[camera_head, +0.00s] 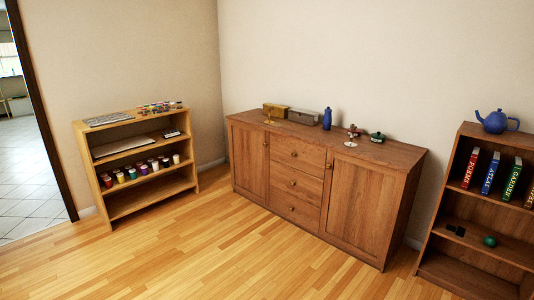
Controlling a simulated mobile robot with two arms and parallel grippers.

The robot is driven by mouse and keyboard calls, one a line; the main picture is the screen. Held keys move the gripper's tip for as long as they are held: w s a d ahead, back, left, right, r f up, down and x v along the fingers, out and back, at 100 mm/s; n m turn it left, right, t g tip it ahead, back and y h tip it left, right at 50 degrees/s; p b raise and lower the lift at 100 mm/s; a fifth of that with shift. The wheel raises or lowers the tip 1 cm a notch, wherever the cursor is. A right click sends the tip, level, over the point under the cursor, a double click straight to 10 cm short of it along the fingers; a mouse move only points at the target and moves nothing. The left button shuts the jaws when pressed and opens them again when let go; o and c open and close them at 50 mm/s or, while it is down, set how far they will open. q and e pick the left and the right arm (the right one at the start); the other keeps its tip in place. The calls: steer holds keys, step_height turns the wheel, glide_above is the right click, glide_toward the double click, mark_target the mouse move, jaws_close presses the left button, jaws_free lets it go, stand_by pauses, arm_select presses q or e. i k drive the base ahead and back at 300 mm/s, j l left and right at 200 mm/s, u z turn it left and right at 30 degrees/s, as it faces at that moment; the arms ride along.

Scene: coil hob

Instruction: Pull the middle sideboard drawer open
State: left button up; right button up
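The wooden sideboard (385,157) stands against the back wall in the middle of the view. It has a door on each side and a column of three drawers between them. The middle drawer (305,188) looks shut, flush with the drawers above and below it. A small round knob (291,184) sits on its front. The top drawer (287,150) and bottom drawer (302,213) also look shut. Neither of my grippers shows in the view.
A low open shelf (140,142) with jars stands at the left, near a doorway (30,170). A bookshelf (478,224) with a blue teapot (497,121) stands at the right. Small items, including a blue bottle (327,119), sit on the sideboard. The wooden floor (230,255) in front is clear.

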mark_target(303, 186)
steer(key=i, duration=0.6)
steer(key=i+z, duration=0.15)
steer(key=i, duration=1.05)
steer(key=i+j+z, duration=0.15)
steer(key=i, duration=0.45)
steer(key=i+j, duration=0.1)
steer(key=i, duration=0.5)
steer(key=z, duration=0.05)
